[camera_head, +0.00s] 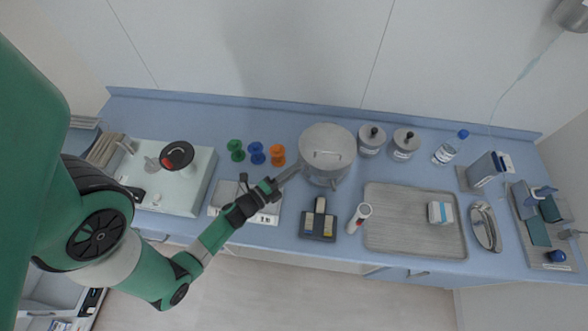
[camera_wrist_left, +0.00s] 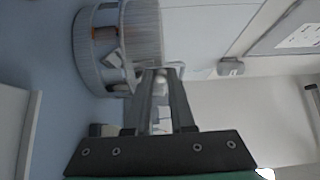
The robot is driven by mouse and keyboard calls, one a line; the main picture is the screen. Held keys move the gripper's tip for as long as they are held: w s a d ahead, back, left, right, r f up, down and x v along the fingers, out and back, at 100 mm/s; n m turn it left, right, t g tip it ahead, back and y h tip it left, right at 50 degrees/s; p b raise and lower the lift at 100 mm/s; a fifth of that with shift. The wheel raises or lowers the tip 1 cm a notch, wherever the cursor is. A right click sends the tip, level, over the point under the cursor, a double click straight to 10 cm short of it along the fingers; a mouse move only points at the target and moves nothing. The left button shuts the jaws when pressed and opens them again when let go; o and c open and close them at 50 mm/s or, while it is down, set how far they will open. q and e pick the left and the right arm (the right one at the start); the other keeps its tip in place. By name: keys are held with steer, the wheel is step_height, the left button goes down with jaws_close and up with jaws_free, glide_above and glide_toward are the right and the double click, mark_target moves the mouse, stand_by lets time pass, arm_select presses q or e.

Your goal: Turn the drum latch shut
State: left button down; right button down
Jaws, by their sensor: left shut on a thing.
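The drum (camera_head: 327,148) is a round grey metal container with a lid and a handle on top, standing on the blue counter near its middle. In the left wrist view the drum (camera_wrist_left: 143,30) fills the upper left, with a band and a dark gap around its side. My left gripper (camera_head: 298,170) reaches to the drum's left front side. In the left wrist view the fingers (camera_wrist_left: 164,72) are close together at the drum's edge, shut on the latch, which they mostly hide. I cannot tell the latch's angle. My right gripper is not in view.
A grey scale (camera_head: 225,195) lies under my left wrist. Colored spools (camera_head: 257,153) stand left of the drum, and lidded jars (camera_head: 371,140) stand right of it. A dark device (camera_head: 318,222) and a metal tray (camera_head: 410,235) are in front and to the right.

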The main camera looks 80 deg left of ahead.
arm_select(q)
steer(key=c, duration=0.8)
jaws_free()
steer(key=shift+o, duration=0.2)
steer(key=shift+s, duration=0.15)
steer(key=p+v, duration=0.1)
steer(key=v, duration=1)
steer(key=shift+s, duration=0.15)
steer(key=shift+d, duration=0.1)
